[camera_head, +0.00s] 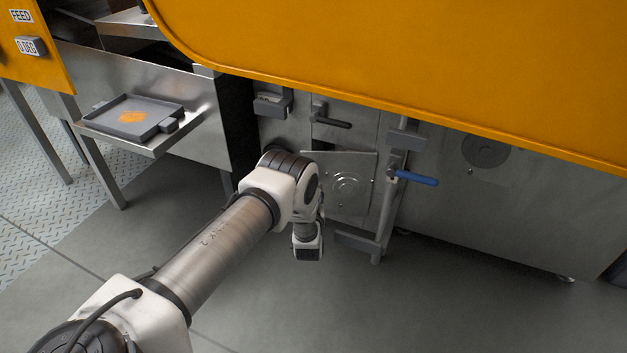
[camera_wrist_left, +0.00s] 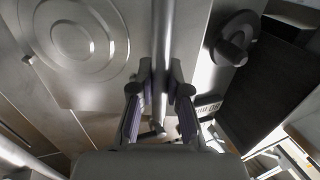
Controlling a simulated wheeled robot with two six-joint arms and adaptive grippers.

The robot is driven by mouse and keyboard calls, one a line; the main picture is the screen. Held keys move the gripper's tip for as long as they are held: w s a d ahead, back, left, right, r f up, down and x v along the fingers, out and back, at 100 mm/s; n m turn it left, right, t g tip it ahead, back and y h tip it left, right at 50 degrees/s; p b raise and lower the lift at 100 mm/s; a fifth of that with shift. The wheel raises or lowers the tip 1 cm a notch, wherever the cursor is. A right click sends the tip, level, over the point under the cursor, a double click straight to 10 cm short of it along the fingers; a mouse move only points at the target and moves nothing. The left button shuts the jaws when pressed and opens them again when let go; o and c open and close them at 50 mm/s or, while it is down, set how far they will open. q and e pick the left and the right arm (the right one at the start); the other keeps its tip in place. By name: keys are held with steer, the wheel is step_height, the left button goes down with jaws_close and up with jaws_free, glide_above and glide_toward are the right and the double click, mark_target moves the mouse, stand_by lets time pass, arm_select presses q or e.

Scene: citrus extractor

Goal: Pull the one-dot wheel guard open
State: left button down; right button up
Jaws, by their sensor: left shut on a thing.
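A square grey metal guard plate (camera_head: 352,171) with a raised round boss is on the machine front in the head view. It also fills the upper left of the left wrist view (camera_wrist_left: 115,80). My left gripper (camera_wrist_left: 160,97) has its fingers on either side of a narrow upright metal piece (camera_wrist_left: 164,45) along the plate's edge and is shut on it. In the head view my left wrist covers the plate's left edge and hides the fingers. I cannot make out any dot marking. My right gripper is not in view.
A blue-handled lever (camera_head: 416,178) sits on an upright bar right of the plate. A dark handle (camera_head: 333,121) is above the plate. An orange cover (camera_head: 430,65) overhangs the front. A tray (camera_head: 133,117) stands at left. The floor in front is clear.

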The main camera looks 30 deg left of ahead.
arm_select(q)
steer(key=shift+s+d+p, duration=0.6)
steer(key=shift+s+d, duration=0.2)
steer(key=shift+d, duration=0.25)
steer(key=shift+s+d+p, duration=0.6)
steer(key=shift+s+d, duration=0.2)
steer(key=shift+d, duration=0.2)
steer(key=shift+f, duration=0.1)
steer(key=c, duration=1.1)
jaws_free()
steer(key=shift+c, duration=0.2)
